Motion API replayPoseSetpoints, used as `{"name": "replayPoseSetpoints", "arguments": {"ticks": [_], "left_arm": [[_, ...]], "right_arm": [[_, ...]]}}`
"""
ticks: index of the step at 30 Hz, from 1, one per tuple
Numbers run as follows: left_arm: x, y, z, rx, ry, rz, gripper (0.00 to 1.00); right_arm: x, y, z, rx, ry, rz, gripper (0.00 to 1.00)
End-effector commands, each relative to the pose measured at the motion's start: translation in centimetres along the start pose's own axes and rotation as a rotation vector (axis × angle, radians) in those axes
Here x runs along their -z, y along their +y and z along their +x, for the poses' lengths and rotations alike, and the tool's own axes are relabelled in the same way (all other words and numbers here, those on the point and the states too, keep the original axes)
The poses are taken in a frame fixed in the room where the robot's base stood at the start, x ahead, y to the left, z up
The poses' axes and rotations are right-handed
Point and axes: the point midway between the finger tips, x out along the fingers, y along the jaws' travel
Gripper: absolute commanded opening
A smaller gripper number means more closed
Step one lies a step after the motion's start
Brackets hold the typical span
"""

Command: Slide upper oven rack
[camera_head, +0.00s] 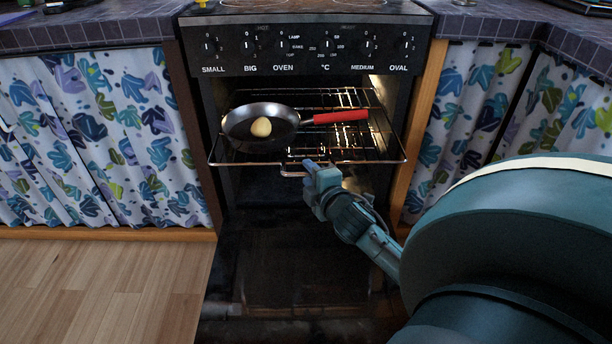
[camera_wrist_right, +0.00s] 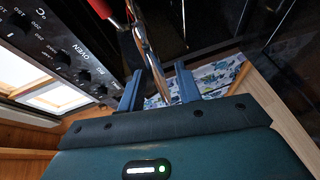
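The upper oven rack (camera_head: 375,160) is a wire rack sticking out from the open oven, with a thin metal front rim. A dark frying pan (camera_head: 235,122) with a red handle (camera_head: 340,117) rests on it. My right gripper (camera_head: 312,168) is at the middle of the rack's front rim, reaching in from the lower right. In the right wrist view, its two blue fingers (camera_wrist_right: 158,88) stand apart, with the rack's metal edge (camera_wrist_right: 148,48) seen edge-on between them. Gaps show beside the metal, so the fingers do not look closed on it. My left gripper is out of view.
A pale rounded food item (camera_head: 261,127) lies in the pan. The oven's knob panel (camera_head: 300,46) is above the rack. The dark lowered oven door (camera_head: 300,270) lies below. Patterned curtains (camera_head: 90,140) flank the oven. Wooden floor (camera_head: 90,290) is clear at left.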

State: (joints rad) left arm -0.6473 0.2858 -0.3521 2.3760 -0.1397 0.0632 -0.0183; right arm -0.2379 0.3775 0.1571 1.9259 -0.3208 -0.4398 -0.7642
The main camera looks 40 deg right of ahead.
Motion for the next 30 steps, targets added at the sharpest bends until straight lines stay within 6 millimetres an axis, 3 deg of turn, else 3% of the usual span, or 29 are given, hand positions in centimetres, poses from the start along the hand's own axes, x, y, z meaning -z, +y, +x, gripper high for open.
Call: {"name": "replayPoseSetpoints", "arguments": {"ticks": [6, 16, 30], "left_arm": [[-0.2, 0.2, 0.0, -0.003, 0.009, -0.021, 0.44], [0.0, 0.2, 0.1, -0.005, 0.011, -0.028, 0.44], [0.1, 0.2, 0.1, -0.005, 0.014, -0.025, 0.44]], "right_arm": [[0.0, -0.1, 2.3, 0.0, 0.0, 0.001, 0.34], [0.0, 0.0, 2.6, 0.001, 0.0, 0.001, 0.34], [0.0, -0.2, 2.5, 0.006, 0.0, 0.002, 0.0]]}}
